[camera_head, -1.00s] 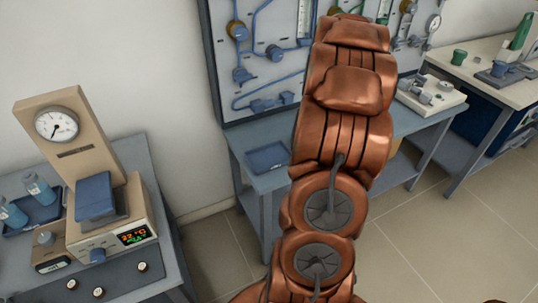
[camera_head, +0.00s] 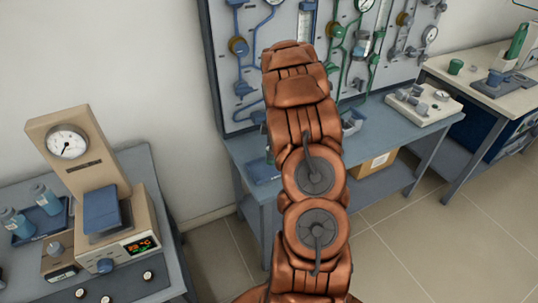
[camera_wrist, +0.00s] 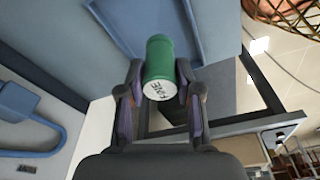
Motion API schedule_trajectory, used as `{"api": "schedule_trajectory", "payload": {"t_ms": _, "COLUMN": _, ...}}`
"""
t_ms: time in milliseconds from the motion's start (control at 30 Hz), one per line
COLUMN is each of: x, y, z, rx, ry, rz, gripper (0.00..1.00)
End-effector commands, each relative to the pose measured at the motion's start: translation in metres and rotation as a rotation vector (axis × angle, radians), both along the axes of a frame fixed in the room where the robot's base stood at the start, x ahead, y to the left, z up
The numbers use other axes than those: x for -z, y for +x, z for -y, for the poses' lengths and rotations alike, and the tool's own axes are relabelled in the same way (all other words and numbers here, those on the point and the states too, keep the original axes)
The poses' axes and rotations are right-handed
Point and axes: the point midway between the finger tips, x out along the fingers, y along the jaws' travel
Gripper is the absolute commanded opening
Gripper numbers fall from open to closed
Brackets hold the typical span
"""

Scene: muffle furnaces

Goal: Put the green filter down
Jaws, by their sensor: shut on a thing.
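The green filter (camera_wrist: 160,62) is a green cylinder with a white end that bears dark lettering, seen in the wrist view. My gripper (camera_wrist: 160,88) is shut on it, one dark finger on each side. A shallow blue tray (camera_wrist: 122,14) shows behind the filter on a blue-grey bench top. I cannot tell whether the filter touches the tray. In the head view, a blue tray (camera_head: 262,170) lies on the bench, partly hidden by my arm. My arm also hides the filter and most of the gripper there.
The bench (camera_head: 385,142) stands below a wall panel (camera_head: 340,60) with blue and green pipes and gauges. A pale block with small fittings (camera_head: 424,104) sits at the bench's right end. A beige gauge device (camera_head: 118,222) stands on the left table. A cardboard box (camera_head: 374,163) is under the bench.

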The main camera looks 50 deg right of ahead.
Motion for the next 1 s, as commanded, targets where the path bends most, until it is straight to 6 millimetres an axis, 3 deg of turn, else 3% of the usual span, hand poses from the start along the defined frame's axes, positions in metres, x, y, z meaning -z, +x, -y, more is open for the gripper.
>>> {"api": "schedule_trajectory", "payload": {"t_ms": 200, "x": 0.002, "y": 0.009, "z": 0.0, "rx": -0.001, "ry": 0.001, "rz": -0.001, "gripper": 0.0}}
{"api": "schedule_trajectory", "payload": {"t_ms": 500, "x": 0.034, "y": 0.008, "z": 0.0, "rx": 0.0, "ry": 0.003, "rz": -0.002, "gripper": 0.0}}
{"api": "schedule_trajectory", "payload": {"t_ms": 933, "x": 0.041, "y": 0.008, "z": 0.0, "rx": -0.001, "ry": 0.001, "rz": 0.0, "gripper": 0.0}}
{"api": "schedule_trajectory", "payload": {"t_ms": 967, "x": 0.04, "y": 0.008, "z": 0.0, "rx": -0.001, "ry": 0.001, "rz": -0.001, "gripper": 0.37}}
{"api": "schedule_trajectory", "payload": {"t_ms": 1000, "x": 0.039, "y": 0.008, "z": 0.0, "rx": -0.001, "ry": 0.001, "rz": -0.001, "gripper": 0.41}}
